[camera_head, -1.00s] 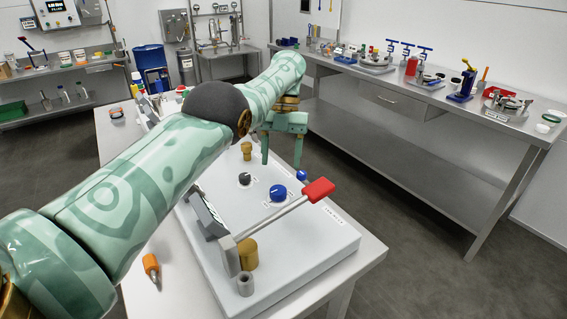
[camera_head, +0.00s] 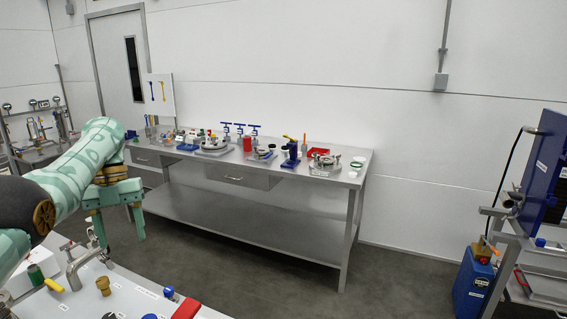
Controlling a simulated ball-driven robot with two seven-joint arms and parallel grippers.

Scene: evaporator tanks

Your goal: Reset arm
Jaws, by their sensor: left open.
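My left arm comes in from the left edge of the head view, patterned in pale and dark green. My left gripper (camera_head: 120,232) hangs at its end with the fingers pointing down. Its two fingers are apart, with nothing between them. It is above and beyond the white panel (camera_head: 130,297) at the lower left, apart from it. My right gripper is not in view.
The white panel carries a brass knob (camera_head: 103,286), a red handle (camera_head: 187,309) and a metal tap-like fitting (camera_head: 80,265). A steel bench (camera_head: 250,178) with several tools stands along the back wall. A blue unit (camera_head: 473,283) stands at right. Grey floor between is clear.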

